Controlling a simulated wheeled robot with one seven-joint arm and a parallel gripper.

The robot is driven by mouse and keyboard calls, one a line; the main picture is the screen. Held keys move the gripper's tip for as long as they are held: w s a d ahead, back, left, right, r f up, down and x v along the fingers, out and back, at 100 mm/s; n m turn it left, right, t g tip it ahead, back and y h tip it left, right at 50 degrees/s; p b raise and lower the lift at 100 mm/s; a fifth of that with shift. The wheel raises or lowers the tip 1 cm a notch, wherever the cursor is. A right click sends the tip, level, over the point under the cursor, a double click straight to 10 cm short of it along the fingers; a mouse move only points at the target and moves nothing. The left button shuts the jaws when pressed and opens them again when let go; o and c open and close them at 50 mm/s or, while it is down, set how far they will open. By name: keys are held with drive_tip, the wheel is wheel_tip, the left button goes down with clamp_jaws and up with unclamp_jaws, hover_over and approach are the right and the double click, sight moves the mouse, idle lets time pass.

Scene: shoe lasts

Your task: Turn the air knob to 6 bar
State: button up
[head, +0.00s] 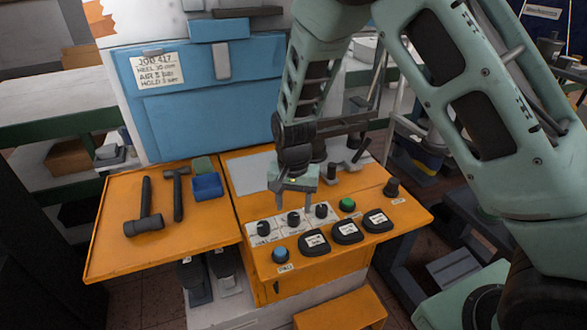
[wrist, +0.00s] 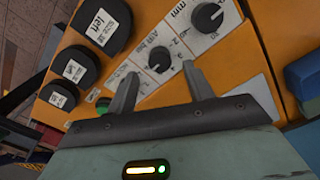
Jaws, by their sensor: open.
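The air knob (wrist: 159,59) is a black round knob on a white scale plate marked "AIR bar" in the wrist view. It is the middle of three knobs, and it also shows in the head view (head: 293,219). Its pointer and scale numbers are too small to read surely. My gripper (wrist: 160,70) is open and empty, with one finger on each side of the air knob in the wrist picture. In the head view my gripper (head: 294,206) points down just over the knob row. The fingers look apart from the knob; their exact height is unclear.
The mm knob (wrist: 208,17) lies beside the air knob; another black knob (head: 321,211) is on its other side. Hammers (head: 145,210) lie on the left table.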

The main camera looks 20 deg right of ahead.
sight(294, 216)
wheel_tip(294, 216, up, 14)
drive_tip(key=shift+f+b, duration=0.2)
drive_tip(key=shift+b, duration=0.25)
